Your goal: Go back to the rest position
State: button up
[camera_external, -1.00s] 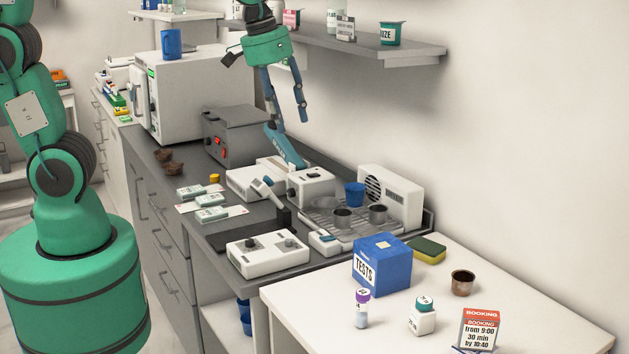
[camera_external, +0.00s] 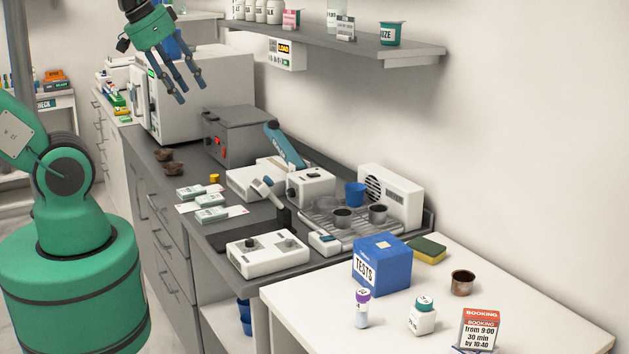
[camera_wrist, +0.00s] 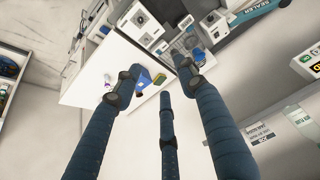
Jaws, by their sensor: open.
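My gripper (camera_external: 187,88) is in the upper left of the external view, raised in front of the white oven-like machine (camera_external: 205,85). Its dark blue fingers are spread and hold nothing. In the wrist view my gripper (camera_wrist: 160,85) shows its fingers apart, with only air between them and the counters far beyond.
A grey shelf (camera_external: 380,50) with bottles and tubs runs along the wall to the right. Below are a grey device (camera_external: 236,135), a blue-handled sealer (camera_external: 284,146), and a white table (camera_external: 540,300) with a blue TESTS box (camera_external: 382,265). The air above the table is clear.

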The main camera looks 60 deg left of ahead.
jog(key=shift+f, duration=0.1)
notch_tip(320, 180, down, 7)
jog(key=b, duration=0.6)
jog(key=shift+r+b, duration=0.2)
jog(key=shift+b, duration=0.2)
